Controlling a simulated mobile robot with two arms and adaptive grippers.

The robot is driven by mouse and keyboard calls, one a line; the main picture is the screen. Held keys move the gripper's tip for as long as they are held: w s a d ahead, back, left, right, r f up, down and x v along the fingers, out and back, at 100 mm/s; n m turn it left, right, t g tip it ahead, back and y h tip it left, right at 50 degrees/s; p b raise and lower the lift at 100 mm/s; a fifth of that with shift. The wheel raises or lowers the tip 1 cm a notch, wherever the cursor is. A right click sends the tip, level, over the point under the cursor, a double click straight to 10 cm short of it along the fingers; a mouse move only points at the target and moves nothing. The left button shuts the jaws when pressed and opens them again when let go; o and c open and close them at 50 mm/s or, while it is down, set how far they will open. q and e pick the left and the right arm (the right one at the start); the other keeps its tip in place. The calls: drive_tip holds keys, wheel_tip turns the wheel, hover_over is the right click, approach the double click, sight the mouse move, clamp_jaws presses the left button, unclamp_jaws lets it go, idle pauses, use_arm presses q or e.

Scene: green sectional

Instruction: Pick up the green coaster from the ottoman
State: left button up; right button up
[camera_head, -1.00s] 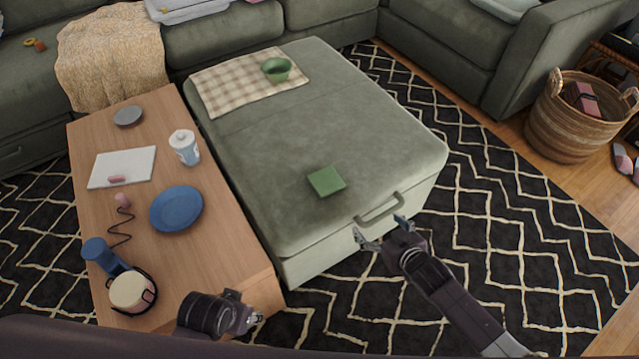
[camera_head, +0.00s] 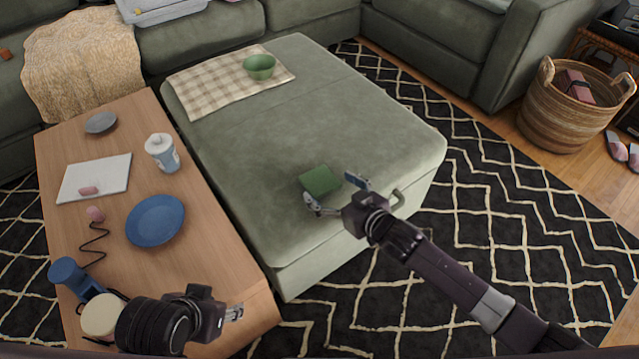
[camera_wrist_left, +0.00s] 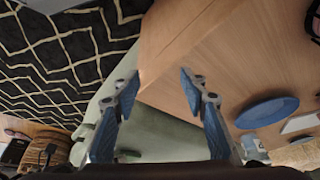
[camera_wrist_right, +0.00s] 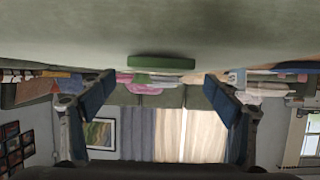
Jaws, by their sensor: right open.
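The green square coaster (camera_head: 320,180) lies flat on the near part of the green ottoman (camera_head: 270,135). My right gripper (camera_head: 337,192) is open at the near side of the coaster, with its fingers spread toward either side of it. In the right wrist view the coaster (camera_wrist_right: 162,62) shows edge-on, centred ahead of the open fingers (camera_wrist_right: 160,92) and not gripped. My left gripper (camera_head: 236,312) is over the near end of the wooden table. In the left wrist view its fingers (camera_wrist_left: 165,92) are apart with nothing between them.
A checkered cloth (camera_head: 215,85) and a green bowl (camera_head: 259,66) are at the ottoman's far end. The wooden table (camera_head: 205,235) on the left holds a blue plate (camera_head: 155,220), a jar (camera_head: 162,153) and other items. A wicker basket (camera_head: 565,115) stands at the right. The ottoman's middle is clear.

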sight(320, 182)
use_arm(q)
drive_tip(key=w+t, duration=0.1)
drive_tip(key=w, duration=0.1)
drive_tip(key=w+d+r+t, duration=0.1)
drive_tip(key=w, duration=0.1)
drive_tip(key=w+d+r+t, duration=0.1)
drive_tip(key=w, duration=0.1)
drive_tip(key=shift+w+r+h+b, duration=0.1)
drive_tip(key=shift+w+h+b, duration=0.05)
drive_tip(key=shift+h+b, duration=0.25)
use_arm(e)
drive_tip(key=x, duration=0.3)
drive_tip(key=c, duration=1.2)
